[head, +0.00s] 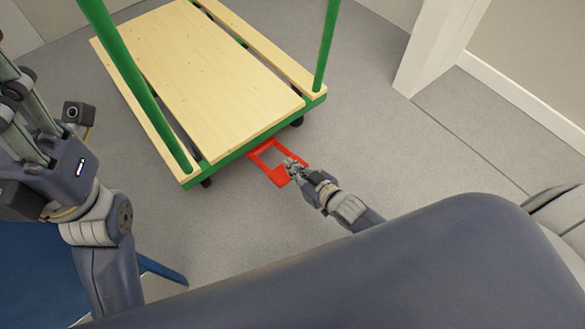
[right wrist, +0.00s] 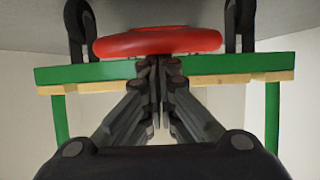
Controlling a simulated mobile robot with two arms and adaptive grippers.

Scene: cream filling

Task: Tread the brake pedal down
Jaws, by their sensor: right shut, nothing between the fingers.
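The brake pedal is a red frame (head: 279,179) that sticks out low from the near edge of the green-edged cart (head: 240,152). My right gripper (head: 290,164) is shut and empty, with its fingertips over the pedal's right part. In the right wrist view, the pedal (right wrist: 157,41) is a rounded red bar, and the shut fingertips (right wrist: 163,62) meet its edge. I cannot tell whether they press on it. My left gripper (head: 22,120) is raised at the left, away from the cart; its fingertips are partly cut off by the picture's edge.
The cart has a pale wooden deck (head: 200,70), green upright posts (head: 327,45) and dark casters (head: 297,122). A white wall corner (head: 430,50) stands at the upper right. A blue surface (head: 40,270) is at the lower left. Grey floor (head: 400,160) is clear right of the pedal.

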